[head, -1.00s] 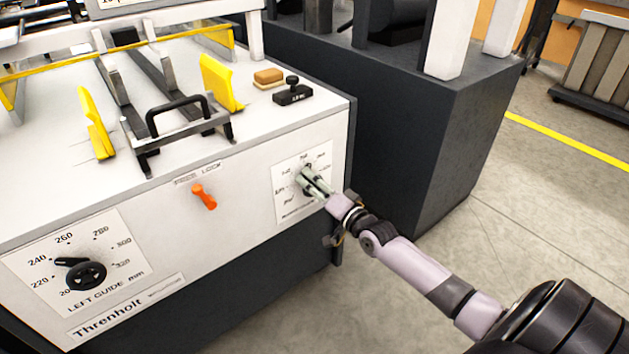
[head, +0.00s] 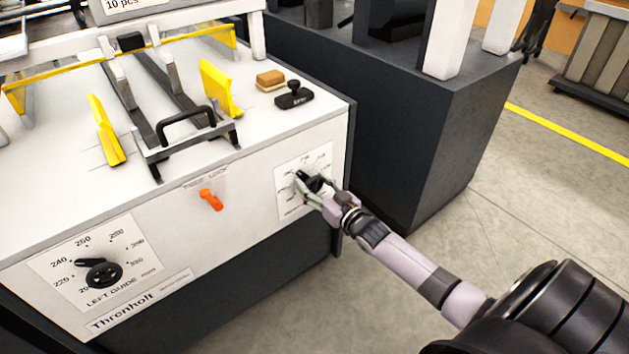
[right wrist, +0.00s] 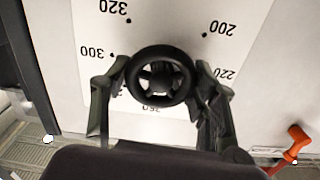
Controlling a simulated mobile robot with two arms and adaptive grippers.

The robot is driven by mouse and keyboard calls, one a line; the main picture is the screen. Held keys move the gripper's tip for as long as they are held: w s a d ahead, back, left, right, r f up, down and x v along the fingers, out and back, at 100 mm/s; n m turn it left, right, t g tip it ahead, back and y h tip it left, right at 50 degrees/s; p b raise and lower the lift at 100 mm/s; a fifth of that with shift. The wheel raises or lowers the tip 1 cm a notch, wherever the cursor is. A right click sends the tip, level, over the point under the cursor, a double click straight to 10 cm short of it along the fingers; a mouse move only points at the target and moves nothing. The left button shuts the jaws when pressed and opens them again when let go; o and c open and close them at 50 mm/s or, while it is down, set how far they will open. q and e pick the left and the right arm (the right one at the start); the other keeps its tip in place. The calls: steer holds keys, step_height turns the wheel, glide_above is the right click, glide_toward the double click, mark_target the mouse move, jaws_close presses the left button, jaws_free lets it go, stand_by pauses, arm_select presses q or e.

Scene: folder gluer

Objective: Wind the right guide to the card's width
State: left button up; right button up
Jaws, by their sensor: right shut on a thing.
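The right guide's dial plate (head: 290,208) is on the right end of the machine's front. Its black handwheel (right wrist: 160,80) stands in front of the printed numbers in the right wrist view, where the plate appears upside down. My right gripper (head: 310,187) is shut on this handwheel, with one finger on each side of its rim. Its pointer is hidden or unclear. The yellow right guide (head: 221,90) stands upright on the machine top, right of the black handle. The yellow left guide (head: 106,132) stands left of it. No card is clearly identifiable. My left gripper is not in view.
An orange lever (head: 211,200) sits between the right dial and the left guide's handwheel (head: 103,274). A sponge-like block (head: 270,78) and a black stamp-like object (head: 294,95) lie on the top. A dark cabinet (head: 430,130) stands behind; open floor lies right.

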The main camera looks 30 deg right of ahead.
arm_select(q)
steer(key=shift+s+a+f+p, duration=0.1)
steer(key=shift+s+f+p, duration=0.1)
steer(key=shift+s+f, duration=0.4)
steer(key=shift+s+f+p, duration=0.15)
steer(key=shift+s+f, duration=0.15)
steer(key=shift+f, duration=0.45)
arm_select(e)
steer(key=shift+n, duration=1.1)
steer(key=o, duration=1.2)
steer(key=shift+c, duration=0.2)
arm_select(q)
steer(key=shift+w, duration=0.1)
arm_select(e)
steer(key=shift+s, duration=0.1)
steer(key=s, duration=1.1)
steer(key=shift+s+d, duration=0.4)
steer(key=shift+d, duration=0.05)
